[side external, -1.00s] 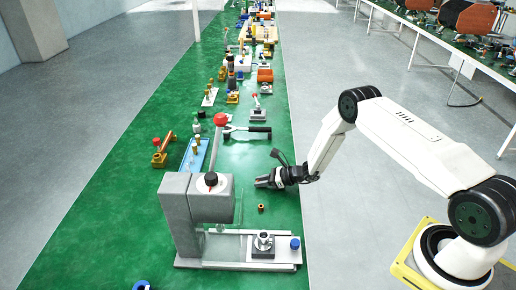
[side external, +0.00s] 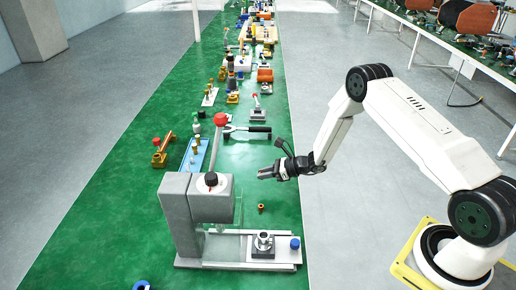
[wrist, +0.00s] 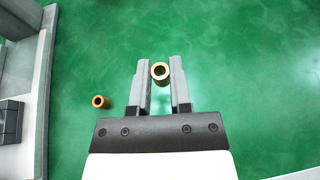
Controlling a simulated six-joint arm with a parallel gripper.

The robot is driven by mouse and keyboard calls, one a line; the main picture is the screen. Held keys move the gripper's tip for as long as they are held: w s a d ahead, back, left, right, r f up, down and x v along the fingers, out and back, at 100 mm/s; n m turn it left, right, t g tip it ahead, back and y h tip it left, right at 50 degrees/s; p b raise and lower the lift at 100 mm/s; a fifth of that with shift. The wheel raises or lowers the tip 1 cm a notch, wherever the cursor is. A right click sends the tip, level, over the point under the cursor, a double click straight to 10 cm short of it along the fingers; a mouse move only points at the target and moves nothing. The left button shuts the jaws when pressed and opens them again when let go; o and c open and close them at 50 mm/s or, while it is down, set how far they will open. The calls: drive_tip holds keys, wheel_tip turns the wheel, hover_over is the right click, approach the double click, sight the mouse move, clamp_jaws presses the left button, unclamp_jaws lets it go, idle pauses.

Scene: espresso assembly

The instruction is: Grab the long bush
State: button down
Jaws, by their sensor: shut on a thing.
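In the side external view my gripper (side external: 266,173) is above the green table, just right of the grey press. The held bush is too small to make out clearly there. A second copper bush (wrist: 100,101) stands on the table to the left of my fingers, apart from them. It also shows in the side external view (side external: 261,208), below my gripper. The wrist view does not show clearly how long the held bush is.
The grey press (side external: 192,215) with its red-knobbed lever stands left of my gripper. Its base carries a metal fixture (side external: 264,244) and a blue-topped part (side external: 295,243). A black-handled tool (side external: 247,130) lies farther back. Green table (wrist: 250,60) is clear to the right in the wrist view.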

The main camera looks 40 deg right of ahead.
drive_tip(key=s+a+r, duration=0.1)
drive_tip(key=s+r, duration=0.7)
drive_tip(key=s, duration=0.4)
